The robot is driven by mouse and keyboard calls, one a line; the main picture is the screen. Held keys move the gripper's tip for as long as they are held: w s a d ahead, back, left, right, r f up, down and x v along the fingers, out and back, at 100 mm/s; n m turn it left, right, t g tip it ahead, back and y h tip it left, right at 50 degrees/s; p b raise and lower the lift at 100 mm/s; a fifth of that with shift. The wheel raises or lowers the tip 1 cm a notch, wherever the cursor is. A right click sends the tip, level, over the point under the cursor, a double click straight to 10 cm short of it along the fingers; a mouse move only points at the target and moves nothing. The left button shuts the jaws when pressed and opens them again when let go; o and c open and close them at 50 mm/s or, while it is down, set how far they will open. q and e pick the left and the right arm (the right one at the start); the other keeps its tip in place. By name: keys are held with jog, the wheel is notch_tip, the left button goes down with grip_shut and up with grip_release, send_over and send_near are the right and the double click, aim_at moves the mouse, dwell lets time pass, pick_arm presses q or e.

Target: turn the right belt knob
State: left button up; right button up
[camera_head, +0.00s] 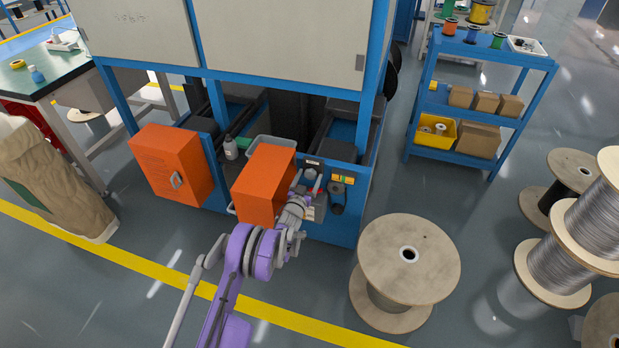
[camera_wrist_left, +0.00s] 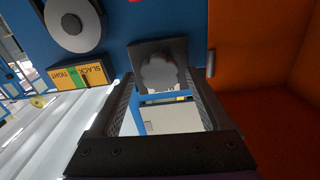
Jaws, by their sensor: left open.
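The right belt knob (camera_wrist_left: 160,73) is a grey scalloped knob on a dark square plate, seen face-on in the left wrist view. In the head view it (camera_head: 311,174) shows small on the blue front of the machine, partly behind my gripper. My left gripper (camera_head: 309,184) is open in front of this panel. In the wrist view its two fingers reach towards the knob from either side, with a gap at each side; I cannot tell how far short of it the tips are. The SLACK/TIGHT label (camera_wrist_left: 81,77) is beside the knob. My right gripper is not in view.
An orange box (camera_head: 264,181) stands close to the left of my gripper. A grey round wheel (camera_wrist_left: 75,22) is on the panel near the label. A large wooden spool (camera_head: 410,255) stands on the floor to the right. Open floor lies in front, with a yellow line.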

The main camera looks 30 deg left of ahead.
pick_arm(q)
jog(key=shift+w+a, duration=0.1)
jog(key=shift+w, duration=0.25)
grip_shut()
dwell(0.3)
jog(key=m+b, duration=0.2)
jog(key=m, duration=0.1)
jog(key=shift+f, duration=0.1)
jog(key=shift+m+b, duration=1.1)
jog(key=shift+m, duration=1)
